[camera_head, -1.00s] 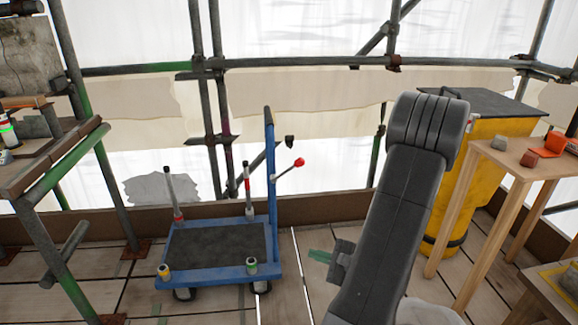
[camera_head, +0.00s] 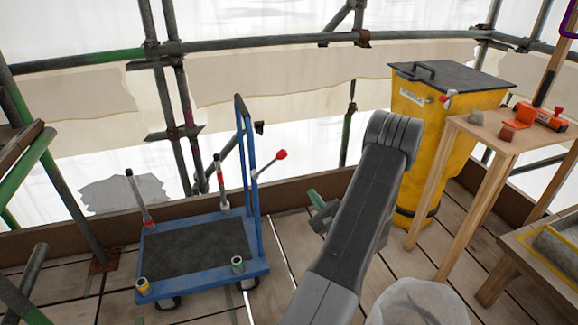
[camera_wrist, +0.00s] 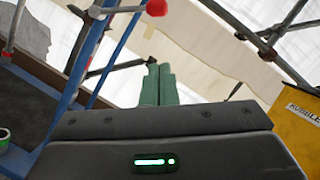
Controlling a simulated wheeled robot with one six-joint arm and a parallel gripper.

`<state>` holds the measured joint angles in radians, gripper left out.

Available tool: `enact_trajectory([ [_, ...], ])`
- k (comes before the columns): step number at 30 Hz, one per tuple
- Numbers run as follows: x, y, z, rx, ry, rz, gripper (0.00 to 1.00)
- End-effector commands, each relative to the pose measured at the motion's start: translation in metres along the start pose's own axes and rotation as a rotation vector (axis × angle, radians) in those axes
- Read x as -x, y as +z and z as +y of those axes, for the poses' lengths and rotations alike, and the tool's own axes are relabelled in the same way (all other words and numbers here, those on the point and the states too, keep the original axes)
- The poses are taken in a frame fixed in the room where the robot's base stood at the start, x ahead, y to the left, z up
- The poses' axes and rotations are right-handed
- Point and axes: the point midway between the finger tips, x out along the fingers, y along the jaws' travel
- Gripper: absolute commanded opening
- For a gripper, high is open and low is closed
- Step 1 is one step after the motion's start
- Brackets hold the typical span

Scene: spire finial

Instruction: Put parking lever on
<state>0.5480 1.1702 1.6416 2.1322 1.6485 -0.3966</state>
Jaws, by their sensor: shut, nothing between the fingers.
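The parking lever (camera_head: 268,163) is a thin grey rod with a red ball knob. It sticks out up and to the right from the blue upright of the trolley (camera_head: 262,262). In the wrist view its red knob (camera_wrist: 157,8) is at the top edge, left of centre, with the grey rod running left. My gripper (camera_head: 314,196) is to the right of the trolley, below and right of the knob, and apart from it. Its green fingers (camera_wrist: 157,84) are shut together and empty in the wrist view.
The trolley has several short posts at its corners. A yellow bin (camera_head: 462,99) and a wooden table (camera_head: 488,131) with small items stand at the right. Scaffold poles (camera_head: 175,95) and sheeting are behind. Planks between trolley and bin are mostly free.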

Motion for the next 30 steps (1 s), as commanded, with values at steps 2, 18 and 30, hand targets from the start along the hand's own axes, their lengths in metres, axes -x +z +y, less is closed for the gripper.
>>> enact_trajectory([
  [2,-0.001,0.0,0.0,0.0,0.001,0.0,0.0],
  [18,-0.091,0.001,0.002,0.001,0.005,-0.004,0.0],
  [30,-0.127,0.028,0.001,-0.001,0.002,0.0,0.0],
])
